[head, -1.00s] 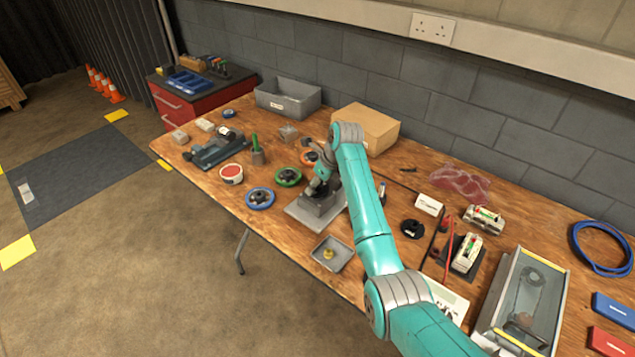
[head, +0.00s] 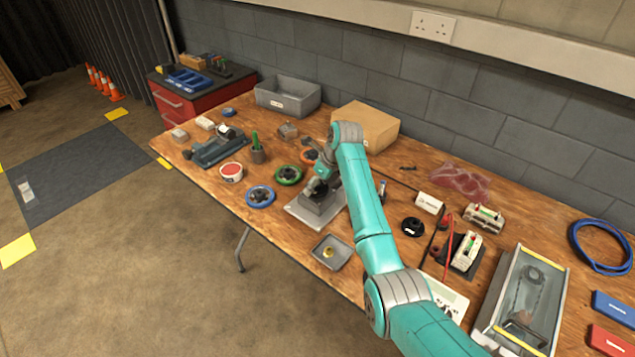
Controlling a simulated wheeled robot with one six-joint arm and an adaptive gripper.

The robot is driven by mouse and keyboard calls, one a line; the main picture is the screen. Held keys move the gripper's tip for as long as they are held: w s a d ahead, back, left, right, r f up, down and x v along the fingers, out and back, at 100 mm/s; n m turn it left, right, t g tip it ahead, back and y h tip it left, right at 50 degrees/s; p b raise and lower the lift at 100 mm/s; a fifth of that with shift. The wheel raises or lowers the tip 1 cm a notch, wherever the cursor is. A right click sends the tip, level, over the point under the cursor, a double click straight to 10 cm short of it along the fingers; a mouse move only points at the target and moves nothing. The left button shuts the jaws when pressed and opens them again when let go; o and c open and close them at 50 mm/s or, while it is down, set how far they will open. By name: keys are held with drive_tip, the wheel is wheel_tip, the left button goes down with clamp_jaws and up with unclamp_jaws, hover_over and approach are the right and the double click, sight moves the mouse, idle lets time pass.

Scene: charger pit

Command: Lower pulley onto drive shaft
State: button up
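My gripper (head: 318,188) is small and dark in the head view. It points down just above a grey block (head: 317,206) on a light base plate (head: 302,218). My arm and wrist cover part of this spot. No drive shaft can be made out there, and I cannot tell whether the fingers hold a pulley. Three wheel-like parts with dark hubs lie left of the block: a blue one (head: 261,196), a green one (head: 288,175) and an orange one (head: 309,156), partly hidden by my wrist. A black round part (head: 412,227) lies right of my arm.
A small grey tray (head: 331,251) with a brass piece is near the front edge. A cardboard box (head: 366,128) and a grey bin (head: 288,97) stand by the wall. A vise (head: 218,149) is at left. A clear-covered case (head: 525,300) is at right.

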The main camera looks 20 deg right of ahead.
drive_tip(key=shift+r, duration=0.1)
drive_tip(key=v, duration=1.1)
drive_tip(key=shift+r, duration=0.4)
drive_tip(key=shift+s+d, duration=0.15)
drive_tip(key=shift+s, duration=0.05)
